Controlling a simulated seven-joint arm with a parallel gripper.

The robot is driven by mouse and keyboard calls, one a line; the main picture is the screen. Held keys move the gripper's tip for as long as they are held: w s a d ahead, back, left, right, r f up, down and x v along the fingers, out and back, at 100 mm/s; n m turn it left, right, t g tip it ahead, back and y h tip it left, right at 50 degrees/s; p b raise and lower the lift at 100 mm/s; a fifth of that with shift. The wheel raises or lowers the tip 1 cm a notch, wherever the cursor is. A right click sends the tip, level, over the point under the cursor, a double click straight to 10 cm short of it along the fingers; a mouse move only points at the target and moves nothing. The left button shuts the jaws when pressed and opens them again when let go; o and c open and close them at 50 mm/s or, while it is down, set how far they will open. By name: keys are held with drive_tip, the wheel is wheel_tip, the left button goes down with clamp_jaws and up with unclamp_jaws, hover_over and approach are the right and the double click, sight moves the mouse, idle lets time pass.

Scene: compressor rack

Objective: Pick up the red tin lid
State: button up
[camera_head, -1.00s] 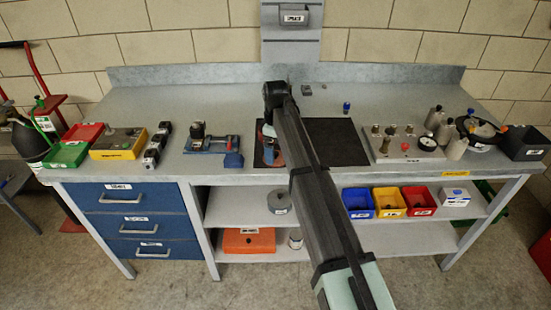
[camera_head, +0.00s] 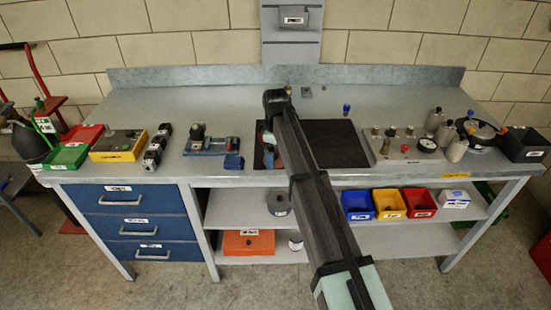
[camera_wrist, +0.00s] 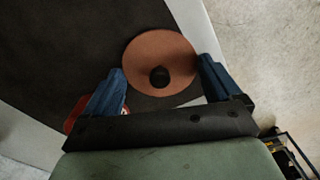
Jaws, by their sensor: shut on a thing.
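The red tin lid (camera_wrist: 150,47), a round reddish-brown disc with a black knob in its centre, is in the wrist view. My gripper (camera_wrist: 162,66) has blue fingers on opposite sides of the disc's edge and is shut on it. In the head view my arm covers most of the gripper. A reddish part, which may be the lid, shows beside my arm over the dark mat (camera_head: 338,142). I cannot tell how high the lid is above the mat.
A red thing (camera_wrist: 77,112) is partly hidden by the left finger. A blue vise-like tool (camera_head: 208,146) is left of the mat. A grey board with fittings (camera_head: 400,147) is on the right. A small blue item (camera_head: 346,108) stands behind the mat. The bench's rear is mostly clear.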

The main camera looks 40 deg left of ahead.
sight(276, 154)
drive_tip(key=shift+r, duration=0.1)
wheel_tip(276, 154, up, 9)
drive_tip(key=shift+r, duration=0.1)
drive_tip(key=shift+w+a+r, duration=0.1)
drive_tip(key=shift+w+a, duration=0.05)
drive_tip(key=shift+w, duration=0.05)
drive_tip(key=w+a+r, duration=0.2)
drive_tip(key=w+a, duration=0.5)
drive_tip(key=a, duration=0.3)
drive_tip(key=shift+m, duration=0.5)
drive_tip(key=shift+s+d+f, duration=0.1)
drive_tip(key=shift+d+f, duration=0.05)
drive_tip(key=shift+f, duration=1.5)
drive_tip(key=shift+s+d+f, duration=0.1)
drive_tip(key=shift+f, duration=1.55)
drive_tip(key=shift+f, duration=0.15)
drive_tip(key=o, duration=0.8)
